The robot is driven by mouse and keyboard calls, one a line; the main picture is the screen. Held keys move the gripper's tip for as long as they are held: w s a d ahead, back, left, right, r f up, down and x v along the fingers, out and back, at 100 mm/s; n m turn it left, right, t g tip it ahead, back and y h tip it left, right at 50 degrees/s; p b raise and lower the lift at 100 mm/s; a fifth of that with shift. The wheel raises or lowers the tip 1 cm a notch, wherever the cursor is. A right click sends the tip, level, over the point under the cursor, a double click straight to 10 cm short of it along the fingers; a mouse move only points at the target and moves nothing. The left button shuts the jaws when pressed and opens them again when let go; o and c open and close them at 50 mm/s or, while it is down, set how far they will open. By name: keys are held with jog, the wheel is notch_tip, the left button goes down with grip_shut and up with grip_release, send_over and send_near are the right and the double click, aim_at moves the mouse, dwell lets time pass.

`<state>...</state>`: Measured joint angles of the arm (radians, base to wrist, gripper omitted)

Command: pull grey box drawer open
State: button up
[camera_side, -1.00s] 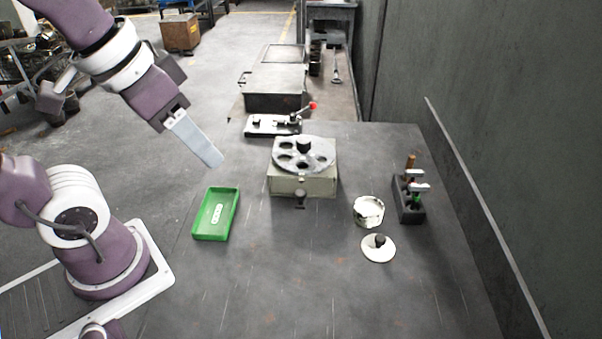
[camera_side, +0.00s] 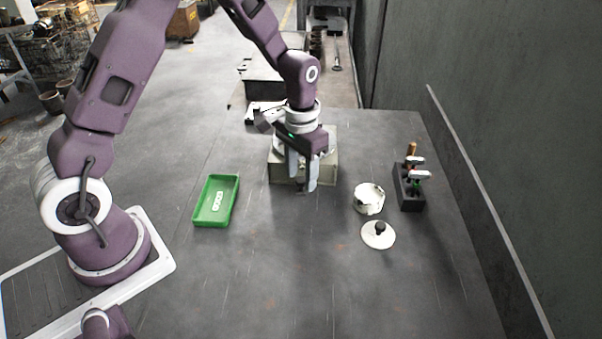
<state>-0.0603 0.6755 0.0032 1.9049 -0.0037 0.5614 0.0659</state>
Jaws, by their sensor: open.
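The grey box (camera_side: 326,174) stands near the middle of the table. Its front faces the camera, and its top is mostly hidden behind my arm. My gripper (camera_side: 302,186) points down in front of the box's front face. Its two pale fingers are apart, one left and one right of the drawer handle. The dark handle (camera_side: 300,192) is only partly visible low between the fingertips. I cannot tell whether the fingers touch it. The drawer looks closed.
A green tray (camera_side: 198,216) lies left of the box. A white pot (camera_side: 368,199), its lid (camera_side: 378,235) and a dark tool holder (camera_side: 410,195) stand on the right. The table in front of the box is clear. A wall (camera_side: 480,120) runs along the right.

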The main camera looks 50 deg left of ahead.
jog(key=shift+f, duration=0.25)
grip_shut()
jog(key=shift+r, duration=0.1)
dwell(1.2)
